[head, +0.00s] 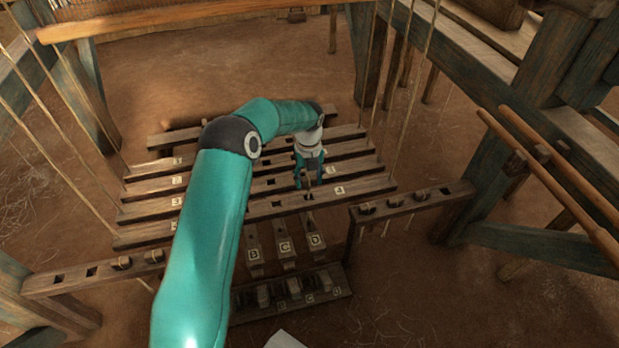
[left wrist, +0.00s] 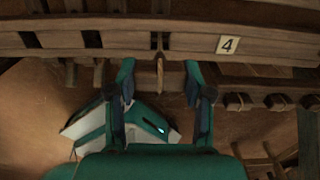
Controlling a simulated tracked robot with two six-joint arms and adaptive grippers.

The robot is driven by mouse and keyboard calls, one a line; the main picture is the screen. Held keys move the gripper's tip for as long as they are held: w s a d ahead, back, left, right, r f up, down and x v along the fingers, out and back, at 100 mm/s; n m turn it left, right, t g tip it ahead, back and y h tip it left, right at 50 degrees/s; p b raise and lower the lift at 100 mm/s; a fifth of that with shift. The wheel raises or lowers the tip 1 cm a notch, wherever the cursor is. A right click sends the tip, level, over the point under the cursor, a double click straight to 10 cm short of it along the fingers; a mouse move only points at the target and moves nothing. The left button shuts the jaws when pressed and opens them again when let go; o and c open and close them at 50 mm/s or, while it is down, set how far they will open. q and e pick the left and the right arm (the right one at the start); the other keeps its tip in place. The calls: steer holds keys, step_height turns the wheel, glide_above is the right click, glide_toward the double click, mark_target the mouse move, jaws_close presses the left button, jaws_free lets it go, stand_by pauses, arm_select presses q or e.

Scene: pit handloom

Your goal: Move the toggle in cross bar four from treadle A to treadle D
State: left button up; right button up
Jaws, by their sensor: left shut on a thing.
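The front cross bar (head: 262,209) carries a label plate at its right end, and the left wrist view shows a 4 on cross bar four (left wrist: 196,44). My left gripper (head: 308,178) is over this bar near its right end, pointing down. It is shut on the toggle (left wrist: 161,78), a slim wooden piece between its fingers. The toggle is at the slot nearest the 4 plate; I cannot tell whether it is in the slot. Treadle D (head: 316,241) lies in front of this end, with treadle C (head: 285,250) and treadle B (head: 254,256) to its left. Treadle A is hidden behind my arm. My right gripper is out of view.
More cross bars (head: 345,149) lie behind, with cords at both ends. A rack with several wooden blocks (head: 335,303) stands below the treadles. A slotted rail with pegs (head: 412,206) stands at right, another (head: 68,278) at left. Loom posts (head: 100,100) frame the sides.

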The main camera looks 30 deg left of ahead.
mark_target(309, 190)
arm_select(q)
step_height(309, 190, down, 2)
steer(key=shift+f+b, duration=0.1)
steer(key=shift+b, duration=0.6)
steer(key=shift+f+b, duration=0.85)
steer(key=shift+f, duration=1.3)
steer(key=o, duration=1.1)
steer(key=shift+c, duration=0.2)
steer(key=shift+r, duration=0.1)
